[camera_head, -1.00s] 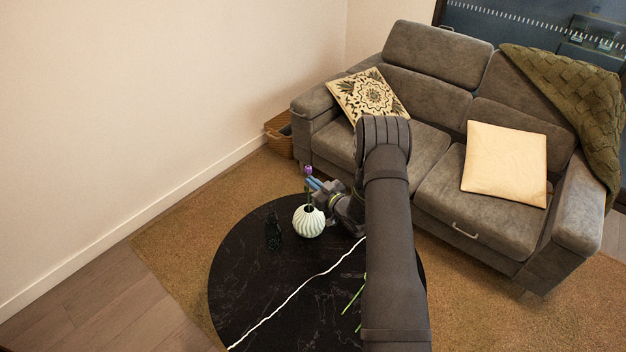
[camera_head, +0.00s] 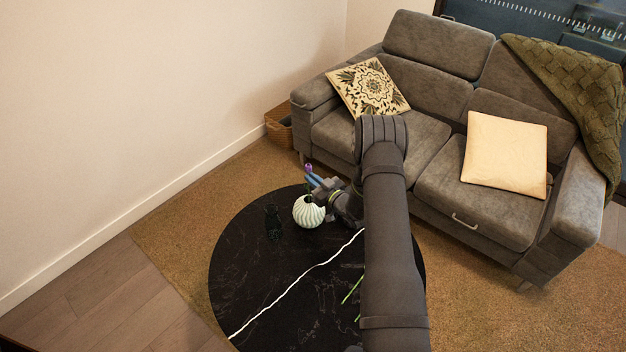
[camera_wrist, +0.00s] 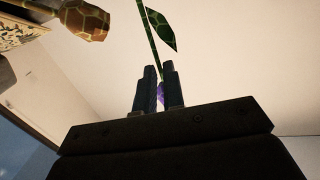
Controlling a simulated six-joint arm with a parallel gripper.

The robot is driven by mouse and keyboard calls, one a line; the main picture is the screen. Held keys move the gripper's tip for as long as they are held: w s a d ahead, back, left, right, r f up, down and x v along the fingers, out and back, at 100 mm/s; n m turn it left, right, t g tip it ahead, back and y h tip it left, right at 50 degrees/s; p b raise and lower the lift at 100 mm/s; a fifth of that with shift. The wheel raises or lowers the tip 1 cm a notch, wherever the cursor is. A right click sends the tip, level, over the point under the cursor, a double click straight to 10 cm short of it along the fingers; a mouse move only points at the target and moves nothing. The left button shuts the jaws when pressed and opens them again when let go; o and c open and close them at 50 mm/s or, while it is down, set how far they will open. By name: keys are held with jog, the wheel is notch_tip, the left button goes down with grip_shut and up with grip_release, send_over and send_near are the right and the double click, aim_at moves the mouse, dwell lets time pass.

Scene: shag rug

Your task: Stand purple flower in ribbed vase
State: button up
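The purple flower (camera_head: 309,169) is upright above the ribbed vase, its green stem running down towards the vase mouth. I cannot tell for sure whether the stem's end is inside. The white ribbed vase (camera_head: 308,212) stands upright near the table's far edge. My gripper (camera_head: 317,181) is beside and above the vase, shut on the flower's stem just below the bloom. In the wrist view the fingers (camera_wrist: 158,68) close around the stem, with purple petals (camera_wrist: 160,93) showing between them and a green leaf (camera_wrist: 161,31) beyond.
A dark figurine (camera_head: 272,222) stands left of the vase on the round black table (camera_head: 255,290). Green stems (camera_head: 353,290) lie on the table, partly hidden by my arm. A grey sofa (camera_head: 425,185) stands behind. The table's front left is clear.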

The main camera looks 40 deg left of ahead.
jog(key=o, duration=0.4)
jog(key=shift+c, duration=0.2)
jog(key=shift+d, duration=0.1)
jog(key=s+d, duration=0.3)
jog(key=d, duration=1.4)
jog(key=shift+r, duration=0.35)
jog(key=w+a, duration=0.1)
jog(key=a, duration=0.9)
jog(key=shift+w+a+f, duration=0.25)
jog(key=shift+w+a, duration=0.15)
jog(key=shift+d, duration=0.15)
jog(key=shift+s+d+r, duration=0.1)
jog(key=shift+s+d, duration=0.1)
jog(key=shift+d, duration=0.95)
jog(key=shift+s+d, duration=0.2)
jog(key=shift+d, duration=0.95)
jog(key=shift+d, duration=0.1)
